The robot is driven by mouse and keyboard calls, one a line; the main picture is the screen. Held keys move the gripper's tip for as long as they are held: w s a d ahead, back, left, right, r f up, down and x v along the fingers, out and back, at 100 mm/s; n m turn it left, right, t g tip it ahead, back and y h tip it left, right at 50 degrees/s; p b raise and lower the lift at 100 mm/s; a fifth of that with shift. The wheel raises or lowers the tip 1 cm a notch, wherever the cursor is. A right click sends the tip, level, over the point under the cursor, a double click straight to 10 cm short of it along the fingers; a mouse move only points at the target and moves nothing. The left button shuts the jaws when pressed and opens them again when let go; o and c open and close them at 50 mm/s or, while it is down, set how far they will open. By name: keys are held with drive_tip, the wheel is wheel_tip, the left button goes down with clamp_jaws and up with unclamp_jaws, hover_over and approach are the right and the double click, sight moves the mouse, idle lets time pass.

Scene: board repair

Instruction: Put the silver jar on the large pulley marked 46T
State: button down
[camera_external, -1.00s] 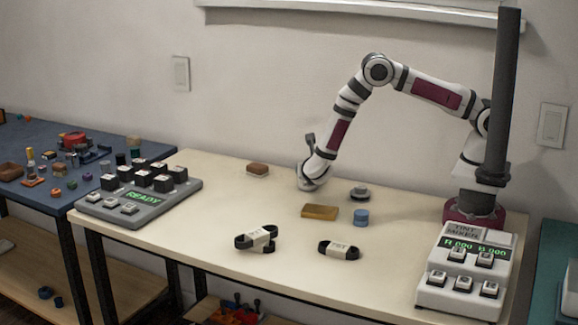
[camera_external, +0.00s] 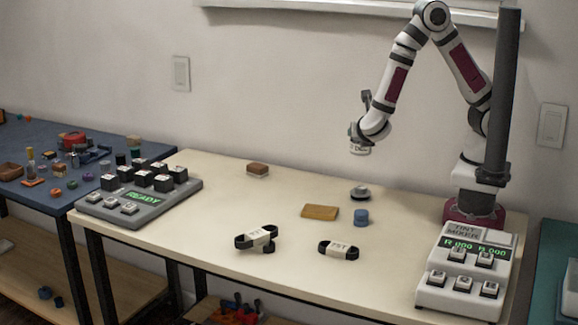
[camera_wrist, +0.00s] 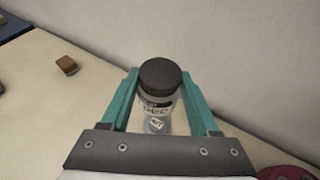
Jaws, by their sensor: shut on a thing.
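My gripper (camera_external: 360,146) is shut on a jar and holds it in the air above the back of the cream table. The jar is silvery-white with a dark round lid and a printed label, upright between the teal fingers in the wrist view (camera_wrist: 160,100). In the external view only its pale lower part (camera_external: 360,151) shows below the gripper. A grey round stepped piece (camera_external: 360,194), which may be the pulley, lies on the table below the jar, clearly apart from it.
A blue cylinder (camera_external: 361,217) and a tan block (camera_external: 320,212) lie close to the grey piece. Two black belts with labels (camera_external: 257,237) (camera_external: 339,249) lie nearer the front. A brown block (camera_external: 258,169), a key panel (camera_external: 140,205) and a tint mixer (camera_external: 464,275) stand around.

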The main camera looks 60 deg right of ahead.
drive_tip(key=f, duration=0.9)
drive_tip(key=shift+s+f, duration=0.25)
drive_tip(key=shift+f, duration=0.05)
drive_tip(key=shift+c, duration=0.6)
unclamp_jaws()
drive_tip(key=shift+f, duration=0.15)
